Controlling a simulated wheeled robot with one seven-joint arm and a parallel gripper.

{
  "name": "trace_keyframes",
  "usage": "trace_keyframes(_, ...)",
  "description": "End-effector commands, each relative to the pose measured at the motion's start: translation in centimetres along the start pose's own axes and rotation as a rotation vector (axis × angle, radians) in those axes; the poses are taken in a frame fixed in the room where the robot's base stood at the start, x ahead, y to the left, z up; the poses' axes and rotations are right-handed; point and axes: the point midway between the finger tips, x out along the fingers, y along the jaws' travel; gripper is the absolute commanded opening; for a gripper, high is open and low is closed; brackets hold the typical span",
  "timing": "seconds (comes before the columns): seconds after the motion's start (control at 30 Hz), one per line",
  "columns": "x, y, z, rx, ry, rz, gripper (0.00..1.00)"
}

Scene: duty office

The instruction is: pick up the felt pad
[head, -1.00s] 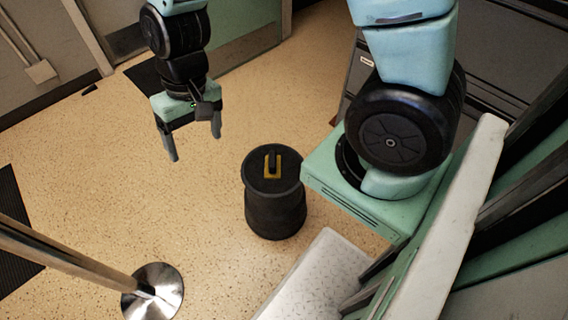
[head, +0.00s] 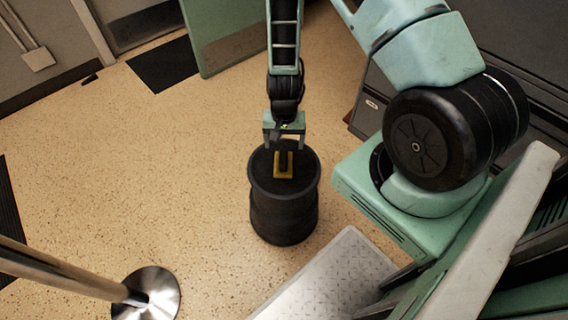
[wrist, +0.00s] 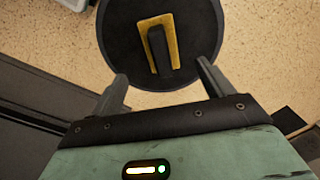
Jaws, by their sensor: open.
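The felt pad appears to be the small yellow piece with a raised dark bar along its middle (head: 290,171), lying on the round top of a black drum-like stool (head: 309,178). In the wrist view the pad (wrist: 173,45) lies ahead of my gripper, its dark bar pointing roughly toward me. My gripper (head: 285,147) is open and empty, at the far side of the stool top. In the wrist view the gripper's fingertips (wrist: 163,72) are spread wider than the pad, one to each side of its near end. I cannot tell the exact height between them.
A metal post with a round steel base (head: 146,293) stands at lower left. A grey textured platform (head: 335,280) is at the bottom, right of the stool. A dark cabinet (head: 372,105) stands behind at right. The speckled floor left of the stool is clear.

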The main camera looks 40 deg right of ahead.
Motion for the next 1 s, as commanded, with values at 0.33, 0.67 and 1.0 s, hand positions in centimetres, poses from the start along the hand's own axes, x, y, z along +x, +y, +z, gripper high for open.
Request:
trace_keyframes(0.33,4.0,0.0,0.0,0.000,0.000,0.000,0.80)
trace_keyframes(0.67,8.4,-0.1,0.1,-0.001,-0.001,0.000,0.80)
trace_keyframes(1.0,8.9,-0.1,0.0,-0.002,0.000,-0.001,0.80)
